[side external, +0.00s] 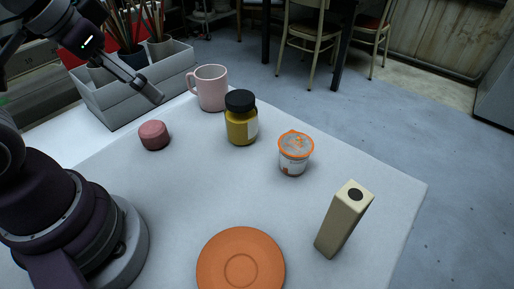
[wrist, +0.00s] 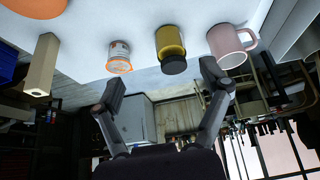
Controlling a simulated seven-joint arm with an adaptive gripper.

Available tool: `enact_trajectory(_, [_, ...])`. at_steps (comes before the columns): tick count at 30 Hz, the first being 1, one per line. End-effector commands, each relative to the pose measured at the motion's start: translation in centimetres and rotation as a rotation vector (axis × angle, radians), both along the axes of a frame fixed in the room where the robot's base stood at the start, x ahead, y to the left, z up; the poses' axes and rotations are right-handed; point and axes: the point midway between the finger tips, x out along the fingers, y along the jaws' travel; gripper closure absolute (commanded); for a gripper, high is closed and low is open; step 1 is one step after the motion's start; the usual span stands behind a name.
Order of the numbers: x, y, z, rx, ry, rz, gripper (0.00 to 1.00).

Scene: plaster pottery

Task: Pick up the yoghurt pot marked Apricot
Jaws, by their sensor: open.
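The yoghurt pot (side external: 294,158) is a small white cup with an orange-rimmed lid, upright on the white table in the side external view. Its label is too small to read. It also shows in the wrist view (wrist: 119,52), near the top and upside down. My gripper (side external: 152,95) is at the upper left in the side external view, above the table and well to the left of the pot. In the wrist view its two fingers (wrist: 163,82) are spread apart with nothing between them.
A yellow jar with a black lid (side external: 241,125) stands left of the pot, and a pink mug (side external: 211,94) behind it. A pink lump (side external: 154,135), an orange saucer (side external: 241,270) and a cream block (side external: 339,222) are also on the table (side external: 390,210). A grey caddy (side external: 110,105) holds brushes.

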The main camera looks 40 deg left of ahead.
Motion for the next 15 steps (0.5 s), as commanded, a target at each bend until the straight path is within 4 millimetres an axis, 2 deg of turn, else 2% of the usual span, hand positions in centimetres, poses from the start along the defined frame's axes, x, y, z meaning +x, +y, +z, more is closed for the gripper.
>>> enact_trajectory(1, [0.0, 0.0, 0.0, 0.0, 0.0, 0.0, 0.12])
enact_trajectory(3, [0.0, 0.0, 0.0, 0.0, 0.0, 0.0, 0.03])
enact_trajectory(4, [0.0, 0.0, 0.0, 0.0, 0.0, 0.0, 0.01])
enact_trajectory(15, [0.49, -0.17, -0.42, -0.017, 0.027, 0.013, 0.01])
